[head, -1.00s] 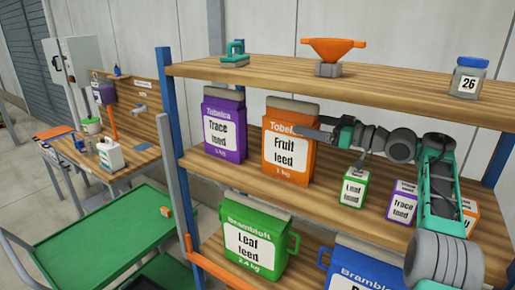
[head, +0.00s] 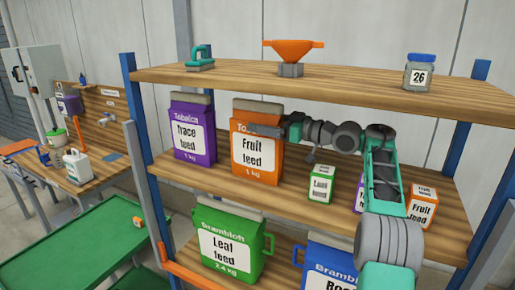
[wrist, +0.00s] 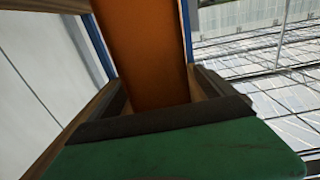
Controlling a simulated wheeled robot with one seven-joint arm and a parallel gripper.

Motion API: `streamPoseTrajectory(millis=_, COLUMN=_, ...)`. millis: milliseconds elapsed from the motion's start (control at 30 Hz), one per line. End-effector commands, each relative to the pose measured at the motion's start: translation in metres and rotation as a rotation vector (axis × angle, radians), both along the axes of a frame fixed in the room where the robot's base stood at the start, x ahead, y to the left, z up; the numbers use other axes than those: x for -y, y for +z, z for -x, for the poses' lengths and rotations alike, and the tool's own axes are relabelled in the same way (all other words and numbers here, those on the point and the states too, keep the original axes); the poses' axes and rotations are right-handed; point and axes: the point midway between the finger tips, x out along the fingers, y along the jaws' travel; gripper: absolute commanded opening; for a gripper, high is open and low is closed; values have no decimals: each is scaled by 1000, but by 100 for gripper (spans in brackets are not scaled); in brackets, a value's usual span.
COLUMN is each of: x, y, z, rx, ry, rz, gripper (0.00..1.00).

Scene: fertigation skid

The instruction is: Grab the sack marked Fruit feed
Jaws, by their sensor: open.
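The orange sack marked Fruit feed (head: 257,160) stands upright on the middle shelf, its grey-brown top strip showing. My gripper (head: 262,130) reaches in from the right at the sack's upper right part, and a dark finger overlaps its front. In the wrist view, the orange side of the sack (wrist: 145,45) shows between the two open fingers of my gripper (wrist: 160,88). I cannot tell whether either finger touches it.
A purple Trace feed sack (head: 192,140) stands left of it. A small Leaf feed box (head: 321,186) and a small Fruit feed box (head: 421,210) stand to the right. The upper shelf (head: 350,82) runs above.

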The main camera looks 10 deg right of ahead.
Motion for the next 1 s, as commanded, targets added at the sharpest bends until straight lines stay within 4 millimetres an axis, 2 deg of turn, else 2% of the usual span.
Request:
streamPoseTrajectory(millis=33, x=-4, y=0, z=0, rx=0, ry=6, rz=0, gripper=93)
streamPoseTrajectory(millis=133, x=-7, y=0, z=0, rx=0, ry=10, rz=0, gripper=85)
streamPoseTrajectory(millis=1000, x=-3, y=-1, z=0, rx=-1, ry=6, rz=0, gripper=13)
